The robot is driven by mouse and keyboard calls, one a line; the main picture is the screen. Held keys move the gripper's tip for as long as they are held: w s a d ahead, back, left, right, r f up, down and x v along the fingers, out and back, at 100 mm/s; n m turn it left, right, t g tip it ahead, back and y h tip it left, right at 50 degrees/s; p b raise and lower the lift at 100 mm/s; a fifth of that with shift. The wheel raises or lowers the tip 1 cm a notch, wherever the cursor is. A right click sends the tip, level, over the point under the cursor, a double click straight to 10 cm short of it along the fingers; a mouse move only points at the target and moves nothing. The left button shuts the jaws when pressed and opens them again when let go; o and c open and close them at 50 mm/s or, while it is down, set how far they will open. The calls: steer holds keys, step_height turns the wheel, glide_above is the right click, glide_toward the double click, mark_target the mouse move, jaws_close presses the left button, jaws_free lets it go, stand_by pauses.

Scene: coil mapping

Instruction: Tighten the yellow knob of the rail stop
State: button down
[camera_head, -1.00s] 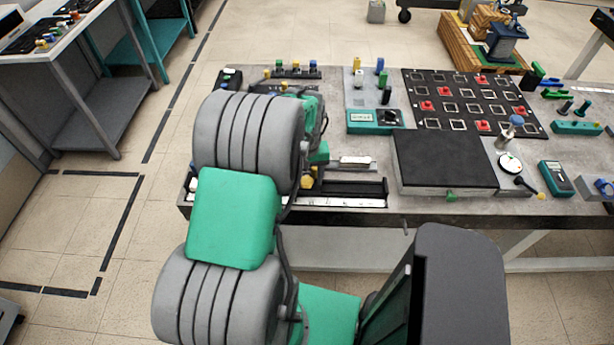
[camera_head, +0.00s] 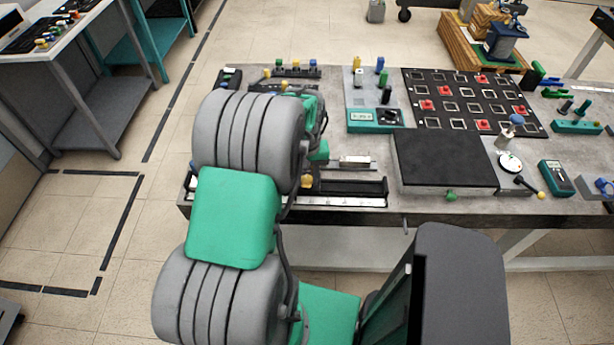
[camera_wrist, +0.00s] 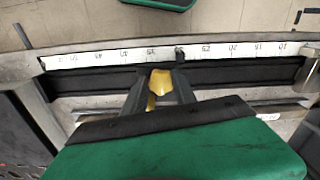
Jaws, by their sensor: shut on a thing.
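The yellow knob (camera_wrist: 160,84) shows in the wrist view between the two dark fingers of my gripper (camera_wrist: 157,88). The fingers are shut on it from both sides. The knob sits at the dark rail (camera_wrist: 236,75), beside a white ruler scale (camera_wrist: 225,50). In the head view a bit of the yellow knob (camera_head: 307,182) shows next to my arm, at the left end of the rail (camera_head: 355,188). My gripper is hidden behind my arm there. The body of the rail stop is mostly hidden by my fingers.
On the workbench (camera_head: 440,208), a black plate (camera_head: 443,158) lies right of the rail. Coloured knobs (camera_head: 295,67) stand at the back left, and a black panel with red pieces (camera_head: 470,100) lies at the back. Bare floor lies left of the bench.

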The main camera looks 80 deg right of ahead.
steer(key=m+b, duration=0.1)
steer(key=m, duration=0.3)
steer(key=shift+w+m+b, duration=0.15)
steer(key=shift+m+b, duration=0.2)
steer(key=shift+m, duration=0.05)
steer(key=m+b, duration=0.1)
steer(key=m, duration=0.3)
steer(key=shift+w+m, duration=0.1)
steer(key=shift+m, duration=0.2)
steer(key=m+b, duration=0.1)
steer(key=m, duration=0.4)
steer(key=shift+w+d, duration=0.1)
steer(key=shift+d, duration=0.05)
steer(key=shift+d+m+b, duration=0.1)
steer(key=shift+m+b, duration=0.45)
steer(key=shift+m, duration=1.85)
steer(key=c, duration=1)
jaws_free()
